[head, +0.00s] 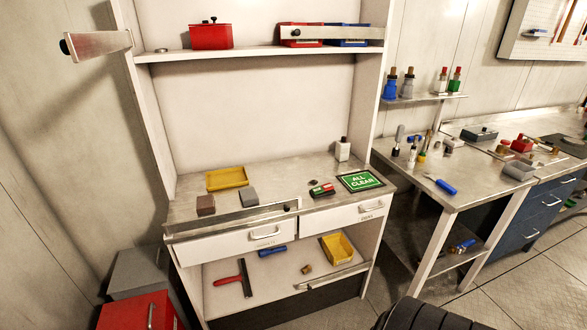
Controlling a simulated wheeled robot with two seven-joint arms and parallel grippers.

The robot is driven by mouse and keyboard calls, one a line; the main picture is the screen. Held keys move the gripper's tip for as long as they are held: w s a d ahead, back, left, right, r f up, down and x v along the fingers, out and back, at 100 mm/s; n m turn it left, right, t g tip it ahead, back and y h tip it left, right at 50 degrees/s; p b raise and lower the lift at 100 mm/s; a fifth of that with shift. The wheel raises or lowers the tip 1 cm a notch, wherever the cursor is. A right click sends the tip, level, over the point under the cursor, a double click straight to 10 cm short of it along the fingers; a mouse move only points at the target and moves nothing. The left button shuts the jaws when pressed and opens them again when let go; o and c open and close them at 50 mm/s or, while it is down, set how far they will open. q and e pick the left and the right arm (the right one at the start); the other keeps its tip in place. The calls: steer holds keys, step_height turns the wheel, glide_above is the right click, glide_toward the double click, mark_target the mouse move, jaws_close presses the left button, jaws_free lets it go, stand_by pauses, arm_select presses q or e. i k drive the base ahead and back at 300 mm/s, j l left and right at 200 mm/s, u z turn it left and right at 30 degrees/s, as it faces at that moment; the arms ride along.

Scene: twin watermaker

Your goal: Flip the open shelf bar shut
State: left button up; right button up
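A flat metal shelf bar (102,44) at the upper left sticks out to the left from the cabinet's left side post, level with the upper shelf (240,54). It has a black knob at its outer end and stands clear of the left part of the shelf front. A second bar (345,33) lies across the right part of that shelf, in front of red and blue bins. Another bar (232,217) runs along the left part of the worktop's front edge. A lower bar (335,277) crosses the right of the bottom shelf. Neither of my grippers is in view.
A red box (210,36) stands on the upper shelf's open left part. The worktop holds a yellow tray (227,179) and a green sign (361,181). A red chest (138,312) and a grey box stand at lower left. A side bench (455,185) stands right.

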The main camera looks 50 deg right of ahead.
mark_target(82, 46)
steer(key=z, duration=1.4)
steer(key=i+l+u, duration=0.1)
steer(key=u, duration=0.3)
steer(key=l+u, duration=0.35)
steer(key=i+l+u, duration=0.1)
steer(key=u, duration=0.3)
